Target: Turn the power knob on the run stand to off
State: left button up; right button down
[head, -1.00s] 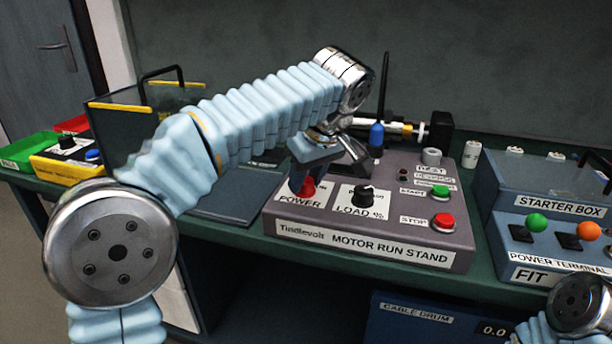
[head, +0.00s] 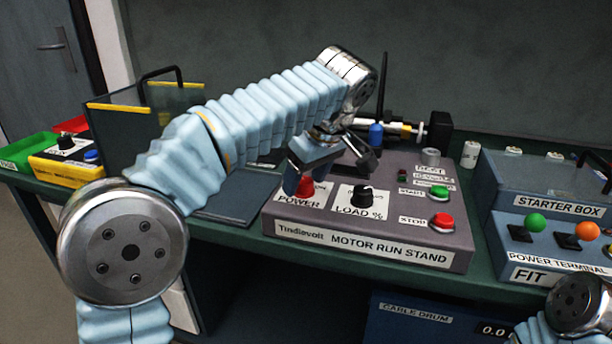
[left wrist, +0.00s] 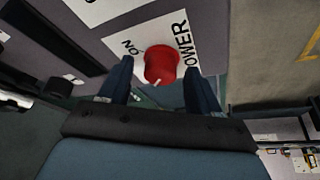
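The run stand (head: 365,258) is a grey sloped box on the bench. Its red power knob (head: 306,187) sits above the POWER label at the left, partly covered by my left gripper in the head view. In the left wrist view the red knob (left wrist: 161,65) shows with a short white mark on its lower edge, and ON is printed beside it. My left gripper (head: 330,173) is open above the knob. In the wrist view its fingers (left wrist: 158,85) are on either side of the knob, with gaps visible. My right gripper is out of view.
A black load knob (head: 362,196), a green start button (head: 438,193) and a red stop button (head: 442,221) are on the same panel. The starter box (head: 560,207) stands to the right. A dark flat plate (head: 232,202) lies left of the stand.

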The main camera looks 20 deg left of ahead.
pick_arm(q)
jog(key=v, duration=0.7)
jog(key=shift+r, duration=0.25)
jog(key=shift+s, duration=0.1)
